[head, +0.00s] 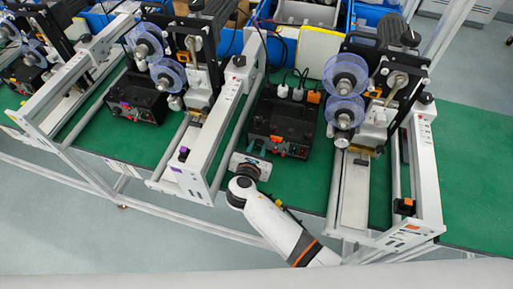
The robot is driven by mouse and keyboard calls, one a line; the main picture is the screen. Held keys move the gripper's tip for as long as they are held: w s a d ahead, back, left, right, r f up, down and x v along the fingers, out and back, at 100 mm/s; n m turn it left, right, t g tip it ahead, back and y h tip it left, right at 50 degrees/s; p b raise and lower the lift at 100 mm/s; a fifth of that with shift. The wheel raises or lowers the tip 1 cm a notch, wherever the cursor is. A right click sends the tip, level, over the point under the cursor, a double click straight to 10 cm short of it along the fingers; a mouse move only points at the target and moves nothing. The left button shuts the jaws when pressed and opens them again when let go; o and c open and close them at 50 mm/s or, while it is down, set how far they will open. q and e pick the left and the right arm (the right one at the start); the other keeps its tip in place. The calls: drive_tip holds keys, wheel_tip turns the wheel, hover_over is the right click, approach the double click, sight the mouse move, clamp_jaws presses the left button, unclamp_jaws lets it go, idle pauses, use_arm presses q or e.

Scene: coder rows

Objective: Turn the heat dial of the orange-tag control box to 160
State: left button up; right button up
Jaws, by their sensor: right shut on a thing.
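The orange-tag control box (283,120) is a black box on the green mat, right of the middle, with an orange tag on its front face and a red switch at the front right. My right gripper (256,152) reaches up from below to the left part of the box's front face. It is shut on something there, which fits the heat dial. The dial and its scale are hidden by the gripper and too small to read. My left gripper is not in view.
A white frame rail (216,130) stands close left of my gripper. A coder machine with purple reels (346,75) stands to the right of the box. Another black box with a purple tag (135,97) is at left. The green mat (475,170) is bare at far right.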

drive_tip(key=shift+d+f+m+y, duration=0.1)
drive_tip(key=shift+m+y, duration=0.5)
drive_tip(key=shift+m, duration=0.2)
drive_tip(key=shift+s+m+t+y+b, duration=0.1)
drive_tip(key=shift+m+t+y+b, duration=0.45)
drive_tip(key=shift+m+b, duration=0.45)
drive_tip(key=o, duration=1)
drive_tip(key=shift+s, duration=0.1)
drive_tip(key=b+v, duration=0.1)
drive_tip(key=v, duration=1.1)
drive_tip(key=shift+d, duration=0.1)
